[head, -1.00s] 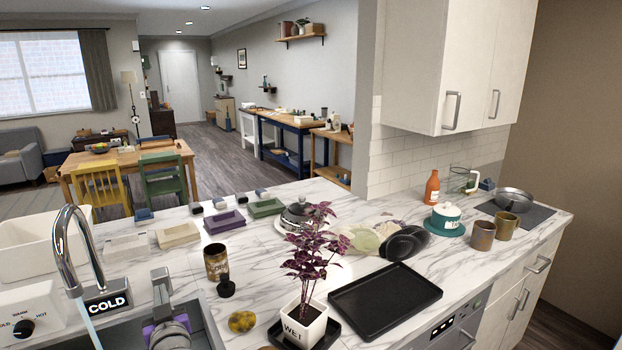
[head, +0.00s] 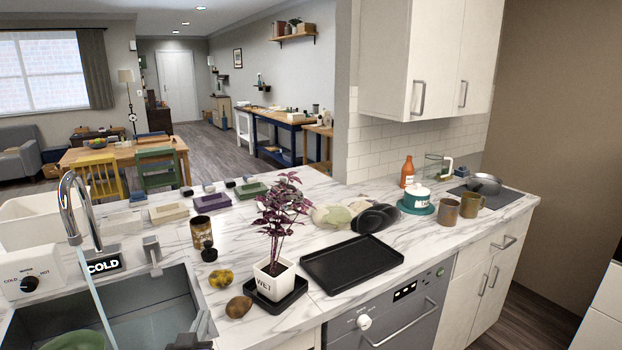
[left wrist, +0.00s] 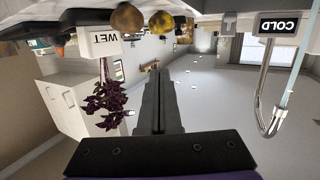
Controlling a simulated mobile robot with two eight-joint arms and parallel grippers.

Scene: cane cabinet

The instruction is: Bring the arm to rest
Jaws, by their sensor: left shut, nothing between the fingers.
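My left gripper (left wrist: 158,78) is shut and empty. Its dark fingers lie together in the middle of the upside-down left wrist view. In the head view only a small part of my left gripper (head: 198,328) shows at the bottom edge, in front of the counter by the sink (head: 150,290). The potted purple plant (head: 272,280), marked WET, stands on a black saucer to the right of it; it also shows in the left wrist view (left wrist: 105,45). My right gripper is not in view.
A lemon (head: 220,279) and a brown round fruit (head: 238,307) lie close by on the counter. The tap (head: 70,205) rises at the left. A black tray (head: 350,262) lies right of the plant. The dishwasher front (head: 395,318) is below it.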

